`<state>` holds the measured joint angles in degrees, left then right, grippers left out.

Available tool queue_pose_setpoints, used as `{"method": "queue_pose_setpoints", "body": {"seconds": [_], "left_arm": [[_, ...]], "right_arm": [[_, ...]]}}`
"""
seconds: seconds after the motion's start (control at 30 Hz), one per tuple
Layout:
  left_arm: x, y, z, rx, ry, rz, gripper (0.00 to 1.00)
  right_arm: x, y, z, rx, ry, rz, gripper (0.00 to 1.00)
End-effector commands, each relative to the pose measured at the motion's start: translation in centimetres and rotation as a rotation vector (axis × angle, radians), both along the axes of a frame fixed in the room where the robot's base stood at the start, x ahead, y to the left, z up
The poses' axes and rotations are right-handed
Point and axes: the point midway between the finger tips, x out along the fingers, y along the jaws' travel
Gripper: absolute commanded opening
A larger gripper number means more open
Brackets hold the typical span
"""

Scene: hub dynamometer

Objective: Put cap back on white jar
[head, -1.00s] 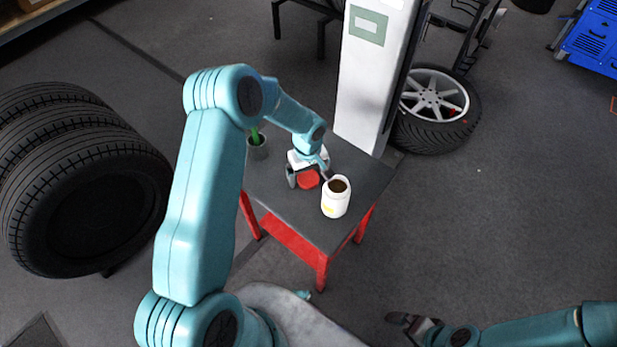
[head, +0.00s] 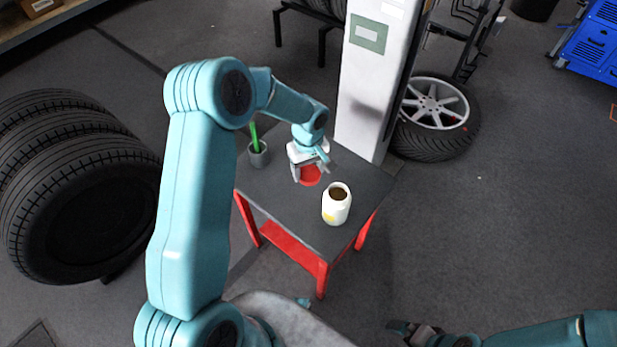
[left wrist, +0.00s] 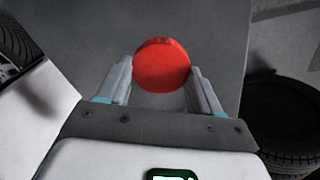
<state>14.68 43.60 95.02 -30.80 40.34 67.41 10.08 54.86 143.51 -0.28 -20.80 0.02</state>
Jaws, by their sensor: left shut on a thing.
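The white jar (head: 336,207) stands upright and open on the dark-topped table (head: 283,206), with dark brown contents showing in its mouth and a yellow mark on its side. The red cap (head: 310,176) is in my left gripper (head: 311,171), behind and to the left of the jar. In the left wrist view the red cap (left wrist: 162,65) sits between the two fingertips, which are shut on it. How far the cap is above the table is hard to tell. My right gripper (head: 412,330) is low at the bottom, apart from the table; its jaws are too small to judge.
A grey cup (head: 258,154) with a green thing in it stands at the table's back left. A white post (head: 367,90) rises behind the table. Stacked tyres (head: 75,190) stand left, and a wheel (head: 437,115) lies behind right. The table's front is clear.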

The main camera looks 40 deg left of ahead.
Motion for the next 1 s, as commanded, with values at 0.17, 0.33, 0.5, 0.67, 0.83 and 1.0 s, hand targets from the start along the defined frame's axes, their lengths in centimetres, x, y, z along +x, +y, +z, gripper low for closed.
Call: {"method": "queue_pose_setpoints", "body": {"seconds": [0.17,0.33,0.5,0.67,0.83,1.0], "left_arm": [[0.1,0.0,5.8,0.001,-0.006,0.0,0.37],[0.1,0.0,10.1,0.001,-0.005,0.0,0.37],[0.1,0.0,12.6,0.001,-0.003,0.0,0.37],[0.0,0.0,13.6,0.0,0.0,0.0,0.37],[0.0,0.0,13.7,0.0,0.0,0.0,0.37],[0.0,0.0,13.7,0.0,0.0,0.0,0.37]], "right_arm": [[0.0,0.0,0.3,0.0,0.0,0.0,1.0],[0.0,0.0,0.5,0.0,0.0,0.0,1.0],[0.0,0.0,0.6,0.0,0.0,0.0,1.0],[0.0,0.0,0.7,0.0,0.0,0.0,1.0],[0.0,0.0,0.7,0.0,0.0,0.0,1.0],[0.0,0.0,0.7,0.0,0.0,0.0,1.0]]}}
